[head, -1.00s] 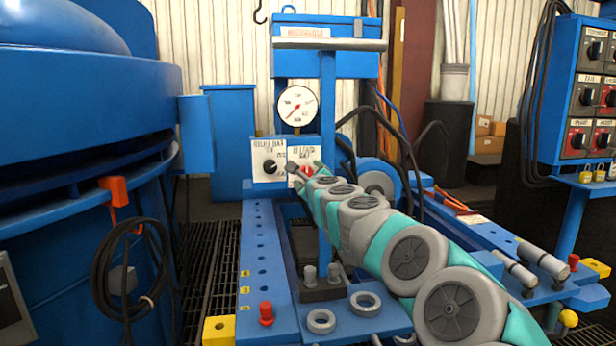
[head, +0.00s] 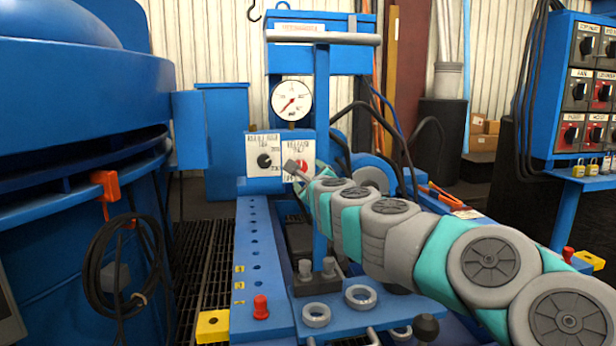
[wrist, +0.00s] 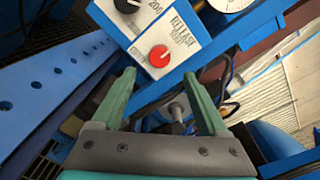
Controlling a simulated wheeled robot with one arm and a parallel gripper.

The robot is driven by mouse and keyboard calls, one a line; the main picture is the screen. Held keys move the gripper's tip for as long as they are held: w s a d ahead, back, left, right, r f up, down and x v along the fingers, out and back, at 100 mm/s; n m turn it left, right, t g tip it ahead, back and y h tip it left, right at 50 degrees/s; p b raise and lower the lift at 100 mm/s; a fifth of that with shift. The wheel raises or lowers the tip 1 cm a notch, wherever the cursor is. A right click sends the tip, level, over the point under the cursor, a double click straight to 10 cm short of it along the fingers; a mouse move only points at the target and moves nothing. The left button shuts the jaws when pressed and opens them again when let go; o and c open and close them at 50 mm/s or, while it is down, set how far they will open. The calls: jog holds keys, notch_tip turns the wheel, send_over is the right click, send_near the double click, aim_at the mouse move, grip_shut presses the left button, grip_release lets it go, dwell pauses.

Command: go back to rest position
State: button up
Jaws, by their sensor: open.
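My gripper (wrist: 158,92) is open and empty in the wrist view, its two green fingers spread apart. In the head view its tip (head: 294,172) is in front of the white control panel (head: 262,158). In the wrist view the panel's red knob (wrist: 159,56) lies beyond the fingers, apart from them. The black knob (head: 264,160) sits to the left on the same panel. In the head view my gripper partly hides the release part of the panel and its red knob.
A pressure gauge (head: 292,100) stands above the panel. The large blue furnace body (head: 80,120) is at left, with a coiled black cable (head: 120,265) on it. A blue switch cabinet (head: 583,90) is at right. Red pegs and metal rings (head: 317,315) sit on the blue bench.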

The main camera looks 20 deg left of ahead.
jog(key=s+d+r+n+g+y+p, duration=0.2)
jog(key=s+n+g, duration=0.1)
jog(key=s+n, duration=0.45)
jog(key=s+d+r+n+g+y+p, duration=0.2)
jog(key=s+n+g, duration=0.2)
jog(key=s+n, duration=0.35)
jog(key=s+d+f+n+g+h+p, duration=0.5)
jog(key=s+d+f+h, duration=0.4)
jog(key=s+d+f, duration=1.15)
jog(key=s+d+f+g+h, duration=0.2)
jog(key=s+d, duration=0.4)
jog(key=d, duration=0.2)
jog(key=s+d+f+g+h, duration=0.2)
jog(key=s+d, duration=0.5)
jog(key=d, duration=0.2)
jog(key=shift+s+n+g+p, duration=0.15)
jog(key=shift+n+g+p, duration=0.2)
jog(key=shift+n+g, duration=0.05)
